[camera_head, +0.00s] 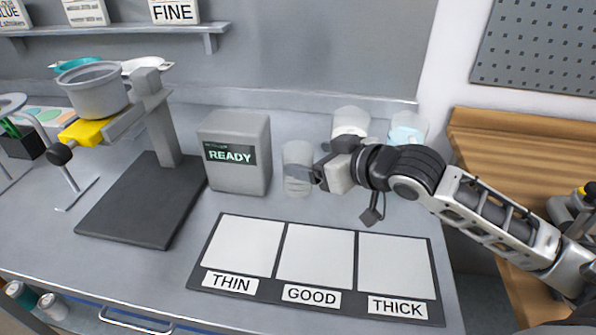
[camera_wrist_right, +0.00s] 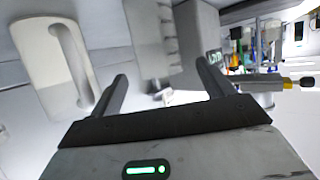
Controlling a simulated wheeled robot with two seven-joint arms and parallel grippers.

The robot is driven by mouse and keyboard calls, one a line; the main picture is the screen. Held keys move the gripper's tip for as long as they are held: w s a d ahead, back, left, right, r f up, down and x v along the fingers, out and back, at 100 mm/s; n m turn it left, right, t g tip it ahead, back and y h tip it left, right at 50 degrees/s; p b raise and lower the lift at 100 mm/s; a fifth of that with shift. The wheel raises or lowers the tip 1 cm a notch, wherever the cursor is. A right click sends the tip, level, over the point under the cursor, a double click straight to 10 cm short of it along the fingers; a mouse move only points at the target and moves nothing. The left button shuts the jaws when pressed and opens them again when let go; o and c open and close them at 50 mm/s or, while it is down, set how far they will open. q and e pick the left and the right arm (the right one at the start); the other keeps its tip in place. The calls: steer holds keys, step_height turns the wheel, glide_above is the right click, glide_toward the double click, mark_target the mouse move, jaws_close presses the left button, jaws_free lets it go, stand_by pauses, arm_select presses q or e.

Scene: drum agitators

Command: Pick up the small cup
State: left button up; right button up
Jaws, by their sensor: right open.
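A small pale translucent cup (camera_head: 298,168) stands on the bench just right of the grey READY box. My right gripper (camera_head: 320,174) is at its right side, partly in front of its edge. In the right wrist view the gripper (camera_wrist_right: 163,72) is open, its fingers spread, with a pale ridged shape, likely the cup (camera_wrist_right: 150,40), beyond the gap. I cannot tell whether they touch. Two other pale cups stand behind my right arm: one white (camera_head: 350,121), one with a bluish tint (camera_head: 407,130). My left gripper is not in view.
The READY box (camera_head: 235,178) stands close left of the cup. A panel labelled THIN, GOOD, THICK (camera_head: 318,258) lies empty in front. A dark-based stand (camera_head: 140,205) holds a grey pot (camera_head: 97,92) at left. Bare bench lies between cup and panel.

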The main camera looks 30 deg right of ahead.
steer(key=x, duration=0.4)
steer(key=shift+w+f, duration=0.3)
steer(key=shift+f, duration=0.05)
steer(key=c, duration=1)
steer(key=shift+c, duration=0.2)
